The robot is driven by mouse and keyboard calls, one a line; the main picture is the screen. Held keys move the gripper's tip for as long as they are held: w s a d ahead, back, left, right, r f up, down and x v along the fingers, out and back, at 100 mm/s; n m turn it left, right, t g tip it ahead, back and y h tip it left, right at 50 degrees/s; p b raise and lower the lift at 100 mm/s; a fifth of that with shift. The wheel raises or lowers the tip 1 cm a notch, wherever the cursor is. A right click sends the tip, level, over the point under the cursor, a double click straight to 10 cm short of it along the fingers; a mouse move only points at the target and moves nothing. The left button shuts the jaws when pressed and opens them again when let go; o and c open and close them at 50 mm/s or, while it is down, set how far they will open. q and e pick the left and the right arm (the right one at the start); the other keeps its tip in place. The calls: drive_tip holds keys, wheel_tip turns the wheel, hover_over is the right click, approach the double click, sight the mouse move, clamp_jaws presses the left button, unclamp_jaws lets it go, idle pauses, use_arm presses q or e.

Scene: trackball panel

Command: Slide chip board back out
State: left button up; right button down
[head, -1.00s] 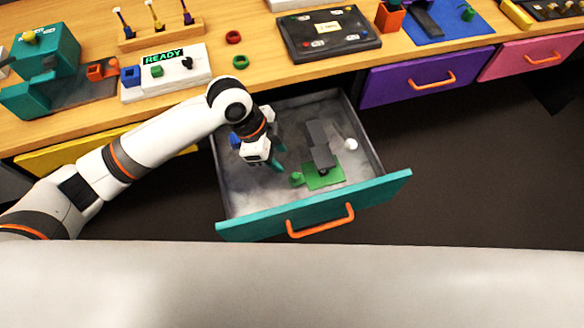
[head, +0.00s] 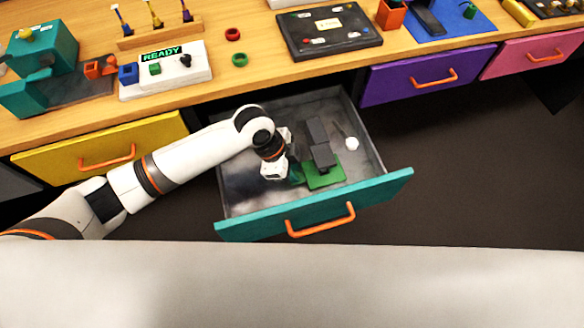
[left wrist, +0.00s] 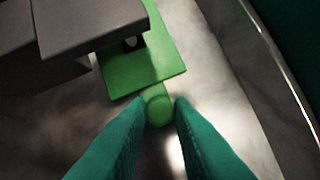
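The green chip board (head: 326,181) lies in the open teal-fronted drawer (head: 320,208), partly under a dark grey block (head: 319,142). The board also shows in the left wrist view (left wrist: 150,68), with a round green knob (left wrist: 159,111) on a narrow tab at its near end. My left gripper (head: 292,176) is low in the drawer at the board's left end. In the left wrist view its teal fingertips (left wrist: 161,101) are apart, one on each side of the knob, very near it; I see no clear grip. The fingers hide the knob in the head view. My right gripper is not in view.
A small white round piece (head: 351,143) lies in the drawer right of the block. The desk above holds a READY panel (head: 165,70) and a black board (head: 328,32). The drawer's left part is clear.

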use_arm(q)
clamp_jaws()
drive_tip(key=shift+a+r, duration=0.1)
drive_tip(key=a+p, duration=0.1)
drive_tip(key=s+a+p, duration=0.1)
drive_tip(key=a, duration=0.1)
drive_tip(key=a+p, duration=0.2)
drive_tip(key=shift+s+r, duration=0.25)
drive_tip(key=shift+s, duration=0.15)
drive_tip(key=a, duration=0.1)
drive_tip(key=s+a+p, duration=0.1)
drive_tip(key=a, duration=0.3)
drive_tip(key=shift+s+a+f+p, duration=0.1)
drive_tip(key=shift+s+f+p, duration=0.15)
drive_tip(key=shift+p, duration=0.1)
drive_tip(key=shift+s+a, duration=0.1)
drive_tip(key=shift+a, duration=0.1)
drive_tip(key=shift+f, duration=0.1)
drive_tip(key=o, duration=0.5)
unclamp_jaws()
drive_tip(key=shift+a, duration=0.15)
drive_tip(key=shift+o, duration=0.2)
